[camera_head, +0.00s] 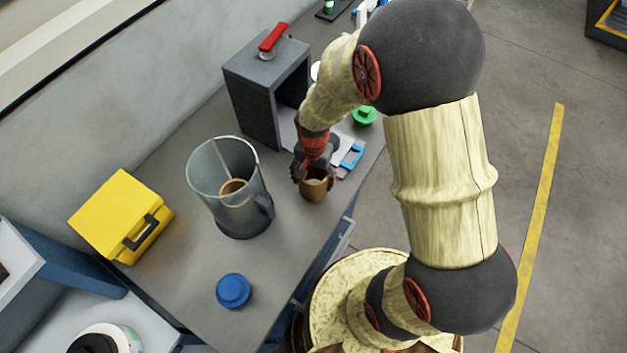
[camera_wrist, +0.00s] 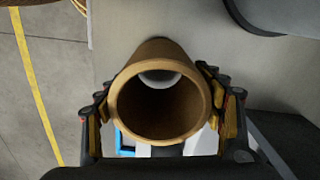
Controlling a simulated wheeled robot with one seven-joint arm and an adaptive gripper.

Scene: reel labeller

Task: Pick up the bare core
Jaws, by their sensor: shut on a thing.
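The bare core is a short brown cardboard tube (camera_head: 314,187) near the front edge of the bench in the head view. It fills the middle of the wrist view (camera_wrist: 163,72), its open end facing the camera. My gripper (camera_head: 314,178) is shut on the core, with one finger on each side of it. In the wrist view the fingers of my gripper (camera_wrist: 165,108) press on the left and right of the tube wall. I cannot tell whether the core touches the bench.
A grey transparent cylinder (camera_head: 205,190) with a brown core inside stands left of my gripper. A dark press-like box (camera_head: 248,105) with a red handle (camera_head: 273,37) stands behind. A yellow case (camera_head: 115,215), a blue knob (camera_head: 233,290) and a green piece (camera_head: 364,115) are on the bench.

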